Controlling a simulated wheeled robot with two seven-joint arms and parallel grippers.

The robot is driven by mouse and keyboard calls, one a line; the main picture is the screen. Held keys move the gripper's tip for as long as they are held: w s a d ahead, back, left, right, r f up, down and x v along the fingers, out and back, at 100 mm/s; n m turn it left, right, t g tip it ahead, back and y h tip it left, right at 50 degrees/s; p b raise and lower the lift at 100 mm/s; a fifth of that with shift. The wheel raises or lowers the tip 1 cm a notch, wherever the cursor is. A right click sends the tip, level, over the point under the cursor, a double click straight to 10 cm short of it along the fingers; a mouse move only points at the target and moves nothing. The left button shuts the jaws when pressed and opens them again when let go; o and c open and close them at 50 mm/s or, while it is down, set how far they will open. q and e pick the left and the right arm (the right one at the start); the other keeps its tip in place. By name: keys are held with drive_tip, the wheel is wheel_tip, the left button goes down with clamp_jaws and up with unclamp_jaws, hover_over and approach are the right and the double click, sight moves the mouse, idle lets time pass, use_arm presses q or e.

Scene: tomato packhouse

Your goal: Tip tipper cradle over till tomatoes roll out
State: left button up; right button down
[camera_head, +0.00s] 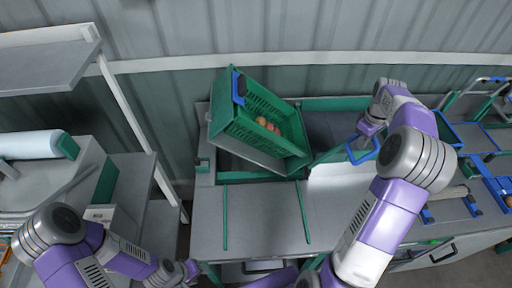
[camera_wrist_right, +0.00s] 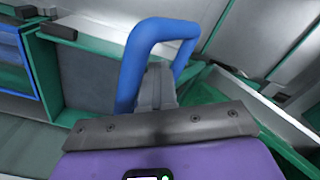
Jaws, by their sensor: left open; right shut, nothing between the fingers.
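A green crate (camera_head: 240,122) sits in the grey tipper cradle (camera_head: 262,158), tilted down toward the right. Several red-orange tomatoes (camera_head: 268,125) lie inside it near its lower right end. A blue handle (camera_head: 362,157) stands to the right of the cradle; it shows as a large blue loop in the right wrist view (camera_wrist_right: 130,65). My right gripper (camera_head: 366,129) is shut with nothing held, at the handle; in the wrist view its fingers (camera_wrist_right: 156,85) are within the loop's outline. Whether they touch it is unclear. My left gripper (camera_head: 190,270) is open and empty at the front edge, away from the cradle.
A grey table top (camera_head: 265,215) with green strips lies in front of the cradle. A corrugated wall stands behind. At left are a shelf (camera_head: 45,68) and a white roll (camera_head: 30,145). At right is a roller bench with blue frames (camera_head: 470,137).

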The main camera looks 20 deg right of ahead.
drive_tip(key=shift+s+d+r, duration=0.1)
drive_tip(key=shift+d, duration=0.3)
drive_tip(key=shift+s+d+f, duration=0.3)
drive_tip(key=shift+d+f, duration=0.5)
drive_tip(key=shift+d, duration=0.05)
drive_tip(key=shift+s+d+f, duration=0.25)
drive_tip(key=shift+d+f, duration=0.5)
drive_tip(key=shift+d, duration=0.1)
